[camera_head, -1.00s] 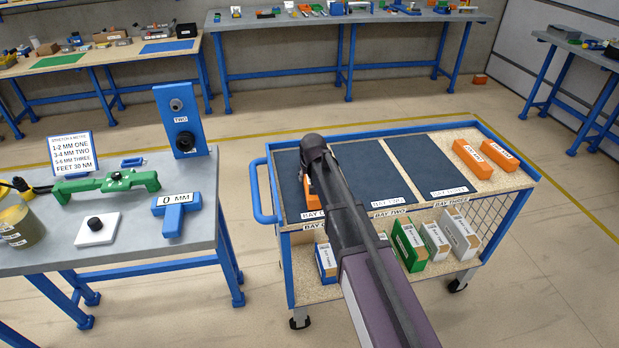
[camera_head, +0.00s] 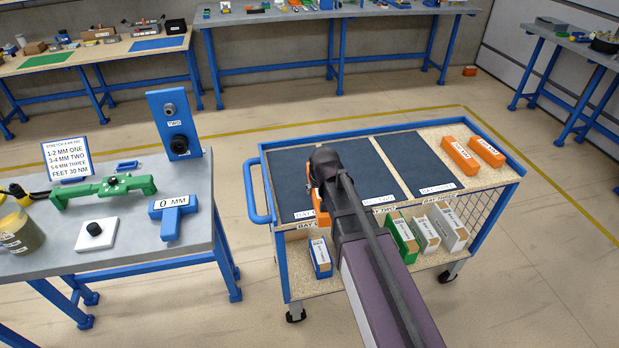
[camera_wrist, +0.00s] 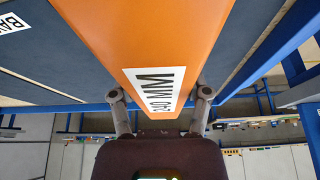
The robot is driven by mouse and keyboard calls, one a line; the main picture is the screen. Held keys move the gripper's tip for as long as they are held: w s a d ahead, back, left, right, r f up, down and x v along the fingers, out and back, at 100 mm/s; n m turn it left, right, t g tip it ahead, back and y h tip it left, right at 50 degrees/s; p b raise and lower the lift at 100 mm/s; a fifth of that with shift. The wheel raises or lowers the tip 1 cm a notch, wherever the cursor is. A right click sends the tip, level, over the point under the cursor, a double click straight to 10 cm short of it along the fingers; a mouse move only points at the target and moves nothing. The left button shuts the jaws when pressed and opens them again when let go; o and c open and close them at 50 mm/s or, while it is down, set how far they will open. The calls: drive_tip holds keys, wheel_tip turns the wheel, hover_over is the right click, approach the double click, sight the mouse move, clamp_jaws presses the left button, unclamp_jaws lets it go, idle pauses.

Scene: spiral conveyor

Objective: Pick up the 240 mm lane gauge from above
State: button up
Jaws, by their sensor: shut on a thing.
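The 240 mm lane gauge is an orange block (camera_wrist: 150,35) with a white "240 MM" label, seen upside down in the wrist view. My gripper (camera_wrist: 160,96) has one finger on each side of the labelled end and is shut on the gauge. In the head view, only a small orange part of the gauge (camera_head: 318,199) shows beside my arm, over the left part of the cart top. My arm hides the rest of it and most of the gripper. I cannot tell whether the gauge touches the cart top.
The blue-framed cart (camera_head: 262,146) has dark bay mats and boxes on its lower shelf. Two other orange blocks, one here (camera_head: 459,156) and one here (camera_head: 486,152), lie at its right end. A grey bench (camera_head: 130,235) with a green tool (camera_head: 103,188) stands left.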

drive_tip(key=shift+s+d+r, duration=0.1)
drive_tip(key=shift+s+d, duration=0.25)
drive_tip(key=shift+s, duration=0.3)
drive_tip(key=shift+s+d+r, duration=0.1)
drive_tip(key=shift+s+d, duration=0.25)
drive_tip(key=shift+s, duration=0.25)
drive_tip(key=shift+s+d, duration=0.35)
drive_tip(key=shift+s, duration=0.3)
drive_tip(key=shift+r, duration=0.1)
